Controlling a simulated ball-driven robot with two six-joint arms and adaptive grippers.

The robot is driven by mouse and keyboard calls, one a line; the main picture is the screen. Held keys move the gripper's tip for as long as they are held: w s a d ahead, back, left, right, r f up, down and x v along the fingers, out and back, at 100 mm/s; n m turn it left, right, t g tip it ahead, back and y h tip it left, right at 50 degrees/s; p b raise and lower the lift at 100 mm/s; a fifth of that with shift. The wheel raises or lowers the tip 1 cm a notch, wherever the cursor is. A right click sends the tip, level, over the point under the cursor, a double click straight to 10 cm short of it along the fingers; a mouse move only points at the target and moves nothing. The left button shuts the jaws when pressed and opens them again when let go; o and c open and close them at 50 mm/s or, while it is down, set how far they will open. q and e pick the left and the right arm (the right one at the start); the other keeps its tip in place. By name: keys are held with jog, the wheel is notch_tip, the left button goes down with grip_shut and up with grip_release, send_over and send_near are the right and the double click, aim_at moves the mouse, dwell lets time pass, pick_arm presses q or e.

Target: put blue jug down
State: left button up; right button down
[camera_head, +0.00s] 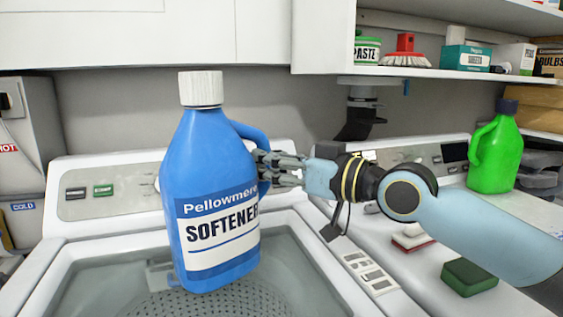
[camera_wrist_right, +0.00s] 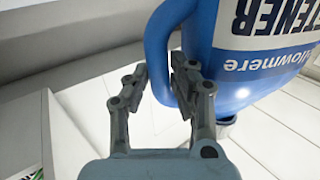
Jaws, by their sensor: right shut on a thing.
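The blue jug (camera_head: 215,165) has a white cap and a label reading "Pellowmere SOFTENER". In the head view it is held in the air, slightly tilted, in front of or over the open washer tub (camera_head: 290,292). My right gripper (camera_head: 262,167) comes from the right and is shut on the jug's handle. In the right wrist view the jug (camera_wrist_right: 232,70) fills the upper right, and the right gripper's fingers (camera_wrist_right: 165,75) close around its handle. The fingertips are partly hidden behind the handle. My left gripper is not in view.
A second white machine stands at right, with a green jug (camera_head: 495,150) at its back, a green sponge (camera_head: 469,277) and a red-and-white sponge (camera_head: 411,237) on top. A shelf (camera_head: 440,72) above holds a paste tin (camera_head: 367,50), a red brush (camera_head: 405,50) and boxes.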

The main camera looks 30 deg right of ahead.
notch_tip(320, 180, down, 3)
jog(key=shift+f+b, duration=0.2)
jog(key=shift+b, duration=0.65)
jog(key=c, duration=1.5)
grip_release()
jog(key=shift+f, duration=0.2)
jog(key=shift+c, duration=0.2)
jog(key=o, duration=0.4)
jog(key=shift+s, duration=0.1)
jog(key=p+v, duration=0.7)
jog(key=v, duration=0.5)
